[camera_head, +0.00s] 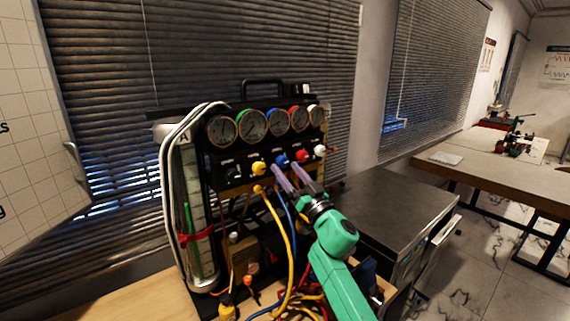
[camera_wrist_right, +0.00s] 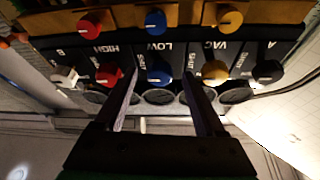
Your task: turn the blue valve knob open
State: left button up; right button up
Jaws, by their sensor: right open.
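The blue valve knob (camera_head: 281,160) is in the row of coloured knobs below the gauges on the black rig panel. In the right wrist view the blue knob (camera_wrist_right: 158,72) appears between the two finger ends, by the LOW lettering. My right gripper (camera_head: 287,171) is open, its fingers pointing at the panel just below and in front of the knob. In the wrist view, dark gaps show between the knob and both fingers (camera_wrist_right: 159,82); I cannot tell whether the tips reach it in depth. My left gripper is not in view.
A red knob (camera_head: 302,155) and a yellow knob (camera_head: 259,168) flank the blue one. A second blue part (camera_wrist_right: 155,22) lies in another row. Yellow hoses (camera_head: 289,245) hang below the panel. A grey cabinet (camera_head: 385,205) stands right of the rig.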

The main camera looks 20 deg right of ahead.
jog(key=shift+w+a+r, duration=0.1)
jog(key=shift+w+r, duration=0.2)
jog(key=shift+w, duration=0.15)
jog(key=shift+r, duration=0.15)
jog(key=shift+s, duration=0.15)
jog(key=shift+c, duration=1.2)
grip_shut()
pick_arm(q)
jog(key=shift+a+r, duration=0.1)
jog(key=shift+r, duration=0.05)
